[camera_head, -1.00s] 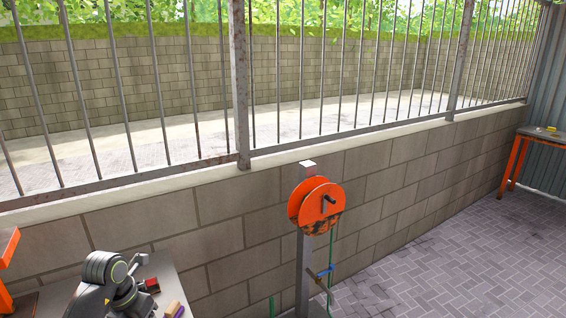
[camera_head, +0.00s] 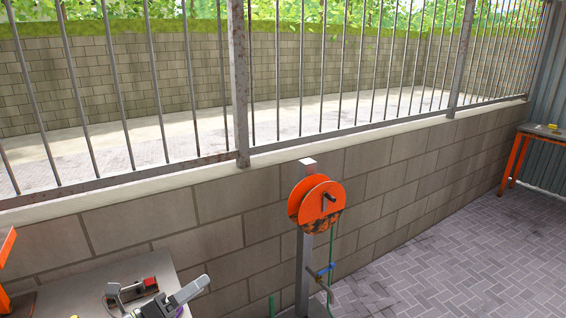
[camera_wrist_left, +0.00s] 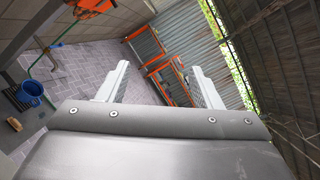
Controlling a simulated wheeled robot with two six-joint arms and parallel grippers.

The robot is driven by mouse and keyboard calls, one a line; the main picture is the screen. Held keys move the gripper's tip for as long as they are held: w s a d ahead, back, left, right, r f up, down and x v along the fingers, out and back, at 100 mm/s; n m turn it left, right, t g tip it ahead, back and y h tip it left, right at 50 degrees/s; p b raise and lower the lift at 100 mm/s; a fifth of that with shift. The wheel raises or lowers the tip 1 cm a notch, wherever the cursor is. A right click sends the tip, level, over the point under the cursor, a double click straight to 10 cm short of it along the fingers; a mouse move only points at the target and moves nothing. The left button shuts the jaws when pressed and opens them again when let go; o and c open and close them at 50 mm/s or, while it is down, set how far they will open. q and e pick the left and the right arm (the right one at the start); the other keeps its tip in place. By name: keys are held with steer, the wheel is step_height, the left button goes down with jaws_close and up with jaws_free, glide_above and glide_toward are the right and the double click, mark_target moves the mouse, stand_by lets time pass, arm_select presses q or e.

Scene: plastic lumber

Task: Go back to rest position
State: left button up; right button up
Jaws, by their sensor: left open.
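My left gripper (camera_head: 188,292) shows low in the head view, above the grey table at the bottom left. In the left wrist view its two pale fingers stand well apart, with nothing between them (camera_wrist_left: 160,75). It is open and empty. My right gripper is in neither view.
A grey table (camera_head: 75,290) holds a dark object with a red part (camera_head: 150,282) close to my left gripper. An orange reel (camera_head: 312,205) stands on a post by the block wall (camera_head: 400,185). In the wrist view are a blue bucket (camera_wrist_left: 30,94) and orange frames (camera_wrist_left: 145,45).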

arm_select(q)
steer(key=s+a+r+n+t+y, duration=0.2)
steer(key=a+n+t+y, duration=0.2)
steer(key=a+n+y, duration=0.4)
steer(key=s+a+r+n+t+y, duration=0.15)
steer(key=a+n+t+y, duration=0.3)
steer(key=n, duration=0.65)
steer(key=s+a+f+n+g+y, duration=0.6)
steer(key=s+f+n+g+y, duration=0.15)
steer(key=f+n, duration=0.3)
steer(key=s+d+f+n+g+h, duration=0.3)
steer(key=s+f+g, duration=0.35)
steer(key=s, duration=0.35)
steer(key=s+d+f+n+g+h, duration=0.2)
steer(key=s+d+f+g, duration=0.25)
steer(key=s+f, duration=0.4)
step_height(320, 180, down, 25)
steer(key=s+a+g+b, duration=0.1)
steer(key=s+a+b, duration=0.1)
steer(key=a, duration=0.1)
steer(key=s+d+f+g+h+b, duration=0.1)
steer(key=s+f, duration=1.3)
steer(key=f, duration=0.2)
steer(key=shift+s+d+b, duration=0.15)
steer(key=shift+d+b, duration=0.2)
